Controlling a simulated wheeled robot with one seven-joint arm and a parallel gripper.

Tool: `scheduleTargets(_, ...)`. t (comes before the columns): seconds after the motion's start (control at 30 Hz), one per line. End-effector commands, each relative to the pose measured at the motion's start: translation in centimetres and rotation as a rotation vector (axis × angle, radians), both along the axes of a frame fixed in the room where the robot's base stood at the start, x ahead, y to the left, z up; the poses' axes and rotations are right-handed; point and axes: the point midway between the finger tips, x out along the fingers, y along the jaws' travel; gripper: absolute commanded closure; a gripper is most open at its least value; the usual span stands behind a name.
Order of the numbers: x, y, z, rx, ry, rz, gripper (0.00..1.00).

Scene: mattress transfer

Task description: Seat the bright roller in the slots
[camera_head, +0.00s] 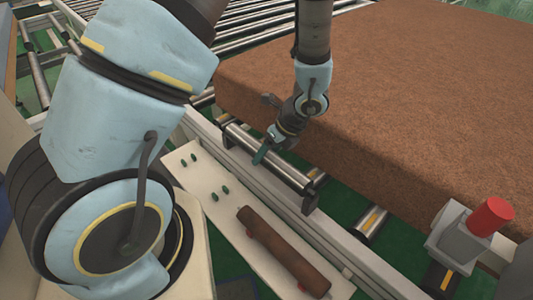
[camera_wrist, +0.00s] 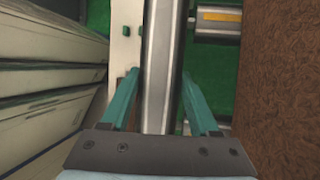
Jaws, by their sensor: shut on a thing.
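The bright roller (camera_head: 268,157) is a shiny metal cylinder lying along the conveyor's side rail, beside the mattress. In the wrist view the roller (camera_wrist: 158,65) runs lengthwise between the two green fingers. My gripper (camera_head: 262,153) is shut on it and comes from above; it also shows in the wrist view (camera_wrist: 160,80). The roller's ends are close to the dark slot brackets, one at the near end (camera_head: 309,200) and one at the far end (camera_head: 227,137). I cannot tell whether the ends sit down in the slots.
A brown mattress (camera_head: 400,90) fills the right side, close to my gripper. A rusty roller (camera_head: 283,250) lies on a pale ledge (camera_head: 190,178) with several green pegs. A grey box with a red button (camera_head: 491,216) stands at the right. More conveyor rollers (camera_head: 255,20) lie behind.

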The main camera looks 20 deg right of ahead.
Motion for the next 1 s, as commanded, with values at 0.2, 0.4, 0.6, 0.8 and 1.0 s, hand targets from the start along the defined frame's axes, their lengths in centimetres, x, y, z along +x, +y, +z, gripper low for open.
scheduleTargets(0.2, 0.03, -0.02, 0.05, 0.0, -0.001, 0.0, 1.0)
scheduleTargets(0.4, 0.02, -0.01, 0.08, 0.0, -0.001, 0.0, 1.0)
scheduleTargets(0.6, 0.04, -0.01, 0.04, 0.0, -0.001, 0.001, 1.0)
scheduleTargets(0.8, 0.03, -0.01, -0.22, 0.0, -0.001, 0.0, 1.0)
scheduleTargets(1.0, 0.03, -0.01, -0.69, 0.0, -0.001, 0.0, 1.0)
